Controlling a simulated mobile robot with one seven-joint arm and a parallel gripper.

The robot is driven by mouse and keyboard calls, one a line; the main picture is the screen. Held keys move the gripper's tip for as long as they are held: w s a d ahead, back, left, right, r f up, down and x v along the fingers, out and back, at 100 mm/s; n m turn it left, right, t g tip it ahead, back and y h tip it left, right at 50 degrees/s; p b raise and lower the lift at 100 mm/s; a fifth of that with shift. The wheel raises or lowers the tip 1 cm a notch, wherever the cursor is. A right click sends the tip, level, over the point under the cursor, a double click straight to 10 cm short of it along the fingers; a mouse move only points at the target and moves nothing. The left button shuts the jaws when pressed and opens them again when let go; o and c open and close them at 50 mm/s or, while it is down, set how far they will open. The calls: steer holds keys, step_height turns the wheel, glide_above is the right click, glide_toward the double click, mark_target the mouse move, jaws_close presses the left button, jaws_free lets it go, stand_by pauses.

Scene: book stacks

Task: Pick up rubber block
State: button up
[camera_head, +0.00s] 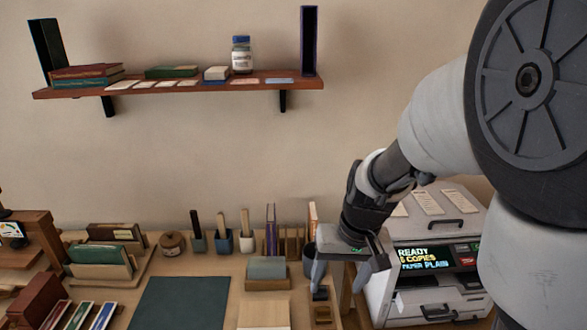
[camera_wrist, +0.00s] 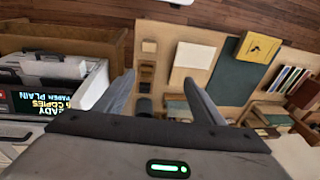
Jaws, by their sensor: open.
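My gripper (camera_head: 350,278) is open and empty above the right end of the desk, its fingers pointing down. In the wrist view its two fingers (camera_wrist: 158,78) are spread, with small items on the desk showing below and between them. A small dark block-like item (camera_head: 320,295) lies by the left finger, just behind a small wooden tray (camera_head: 322,316). The tray also shows in the wrist view (camera_wrist: 147,73). I cannot tell for sure whether the dark item is the rubber block. A grey-green block (camera_head: 267,267) sits in a wooden holder left of the gripper.
A printer (camera_head: 440,265) stands close on the right. A dark cup (camera_head: 309,258) and several handled tools in pots stand along the back. A dark green mat (camera_head: 180,303) covers the desk's middle. A wall shelf (camera_head: 180,85) hangs above.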

steer(key=shift+g+h, duration=0.7)
steer(key=w+f+b, duration=0.1)
steer(key=f, duration=0.7)
steer(key=d+f+b, duration=0.1)
steer(key=f, duration=0.6)
steer(key=w+f+b, duration=0.1)
steer(key=f, duration=0.7)
steer(key=shift+w+d+f, duration=0.15)
steer(key=shift+w+f, duration=0.15)
steer(key=shift+w+a+f+b, duration=0.1)
steer(key=shift+a+f+b, duration=0.1)
steer(key=shift+f, duration=0.8)
steer(key=shift+w+a+f+b, duration=0.1)
steer(key=shift+w+f+b, duration=0.05)
steer(key=shift+f, duration=0.8)
steer(key=shift+w+a+f+b, duration=0.1)
steer(key=shift+f+b, duration=0.1)
steer(key=shift+f, duration=0.8)
steer(key=c, duration=1.1)
